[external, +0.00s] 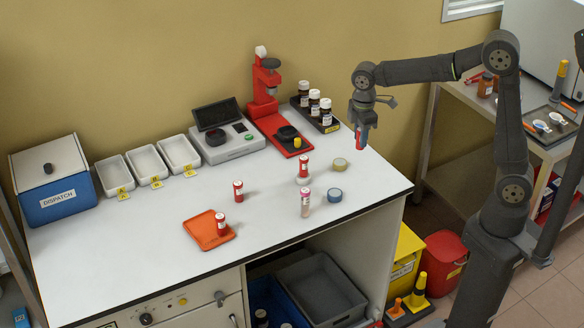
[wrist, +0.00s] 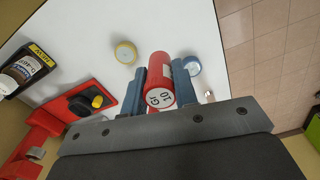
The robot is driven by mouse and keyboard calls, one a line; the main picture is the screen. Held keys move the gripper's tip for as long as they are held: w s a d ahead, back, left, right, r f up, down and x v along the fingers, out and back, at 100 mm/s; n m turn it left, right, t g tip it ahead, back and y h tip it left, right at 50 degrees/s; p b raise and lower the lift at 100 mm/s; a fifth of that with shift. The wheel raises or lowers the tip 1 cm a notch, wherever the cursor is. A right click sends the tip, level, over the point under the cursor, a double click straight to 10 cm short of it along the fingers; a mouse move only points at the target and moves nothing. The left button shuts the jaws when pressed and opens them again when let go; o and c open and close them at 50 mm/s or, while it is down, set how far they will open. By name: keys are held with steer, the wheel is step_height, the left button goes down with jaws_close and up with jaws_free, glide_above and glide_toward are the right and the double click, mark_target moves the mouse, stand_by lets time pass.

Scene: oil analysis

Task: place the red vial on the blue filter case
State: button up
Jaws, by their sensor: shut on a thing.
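My gripper (external: 361,122) is shut on a red vial (external: 361,139) and holds it in the air above the right back part of the white bench. In the wrist view the red vial (wrist: 157,72) lies between the two blue-grey fingers, its white labelled cap toward the camera. The blue filter case (external: 335,195) is a small round disc lying on the bench, below the gripper and apart from it. It also shows in the wrist view (wrist: 193,66), just beyond the right finger.
A yellow round case (external: 340,163) lies near the blue one. Red-capped vials (external: 238,191) and a pink-capped vial (external: 306,203) stand nearby; one vial is on the orange tray (external: 201,231). A red press (external: 266,90) and bottle rack (external: 331,128) stand behind.

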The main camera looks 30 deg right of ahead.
steer(key=s+a+f, duration=0.1)
steer(key=a+f, duration=0.1)
steer(key=a, duration=0.1)
steer(key=s+a+f, duration=0.1)
steer(key=a+f, duration=0.1)
steer(key=a, duration=0.2)
steer(key=s+a+f, duration=0.1)
steer(key=a+f, duration=0.1)
steer(key=a, duration=0.1)
steer(key=shift+a+f, duration=0.35)
steer(key=shift+f, duration=1.95)
steer(key=shift+f, duration=0.15)
steer(key=o, duration=0.9)
steer(key=shift+o, duration=0.2)
step_height(320, 180, up, 12)
